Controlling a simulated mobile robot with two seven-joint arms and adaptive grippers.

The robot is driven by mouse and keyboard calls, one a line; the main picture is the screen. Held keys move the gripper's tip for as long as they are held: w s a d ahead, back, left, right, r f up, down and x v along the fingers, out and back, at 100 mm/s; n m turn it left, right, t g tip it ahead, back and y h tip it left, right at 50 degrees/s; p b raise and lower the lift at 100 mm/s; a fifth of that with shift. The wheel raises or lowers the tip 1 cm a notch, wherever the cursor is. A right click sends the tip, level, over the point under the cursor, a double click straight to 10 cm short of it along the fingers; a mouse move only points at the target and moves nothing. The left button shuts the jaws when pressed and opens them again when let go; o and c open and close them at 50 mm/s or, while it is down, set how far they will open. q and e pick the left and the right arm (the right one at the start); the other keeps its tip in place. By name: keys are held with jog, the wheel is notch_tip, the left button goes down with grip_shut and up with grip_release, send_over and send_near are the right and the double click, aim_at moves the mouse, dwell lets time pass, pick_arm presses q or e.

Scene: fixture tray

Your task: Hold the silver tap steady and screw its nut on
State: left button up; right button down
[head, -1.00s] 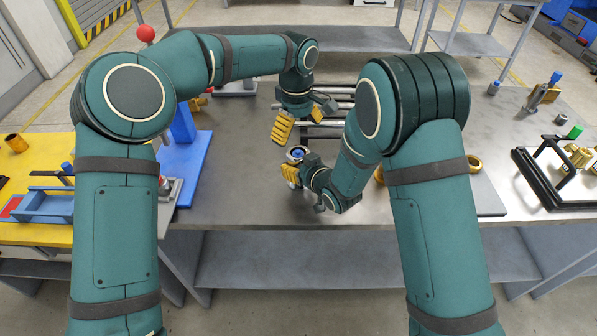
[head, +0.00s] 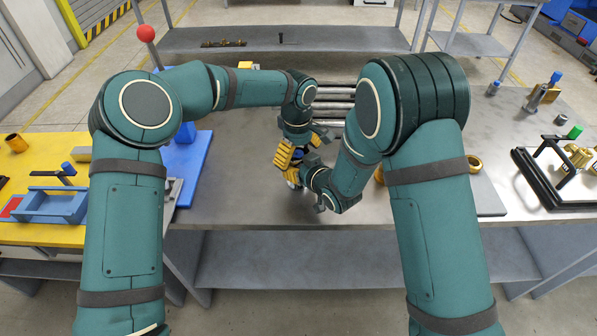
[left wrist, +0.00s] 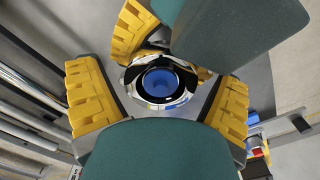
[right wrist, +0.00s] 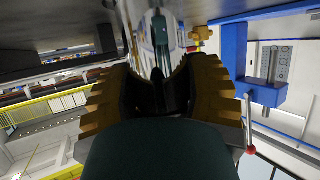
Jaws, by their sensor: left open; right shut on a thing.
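The silver tap (head: 291,183) is mostly hidden by my grippers in the head view. In the left wrist view its round, shiny top (left wrist: 185,97) has a dark ring and a blue centre. I cannot tell whether the nut is part of that ring. My right gripper (head: 292,174) is shut on the tap, and chrome shows between its fingers in the right wrist view (right wrist: 155,55). My left gripper (head: 295,157) is open just above the tap. Its fingers stand either side of the round top in the left wrist view (left wrist: 162,100), with gaps.
Steel bars (head: 335,105) lie behind my grippers. A blue stand (head: 190,165) is to the left, beside a yellow surface with a blue tray (head: 50,207). A grey plate (head: 485,195) and a black frame (head: 540,180) are to the right. The bench front is clear.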

jog(key=shift+r, duration=0.1)
pick_arm(q)
jog(key=c, duration=1.3)
jog(key=o, duration=1.2)
jog(key=shift+r, duration=2.3)
jog(key=shift+o, duration=1.2)
